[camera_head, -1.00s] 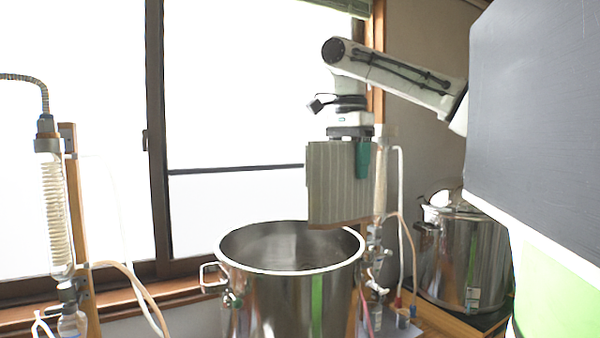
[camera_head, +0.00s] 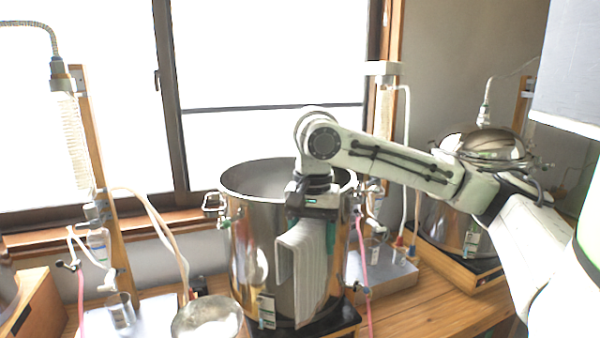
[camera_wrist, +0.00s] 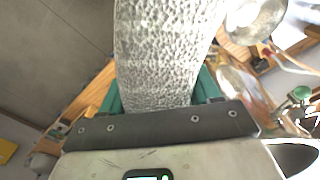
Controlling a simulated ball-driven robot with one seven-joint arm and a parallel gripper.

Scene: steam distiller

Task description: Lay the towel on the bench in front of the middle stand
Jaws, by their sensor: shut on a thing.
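My gripper (camera_head: 312,217) is shut on the striped grey-white towel (camera_head: 303,265), which hangs down from it in front of a large steel pot (camera_head: 255,240). In the wrist view the towel (camera_wrist: 160,50) is held between the green fingers and covers the middle of the picture. The wooden bench (camera_head: 425,310) shows at the lower right. The towel's lower end hangs near the pot's black base; whether it touches anything I cannot tell. The middle stand (camera_head: 384,120) rises behind and right of the pot, with a grey metal base (camera_head: 385,278), partly hidden by my arm.
A left stand (camera_head: 98,160) with glass tubing stands by the window. A metal bowl (camera_head: 207,318) is at the front, left of the towel. A second lidded pot (camera_head: 455,225) stands back right. Pink hoses hang by the pot. Bare bench lies at the lower right.

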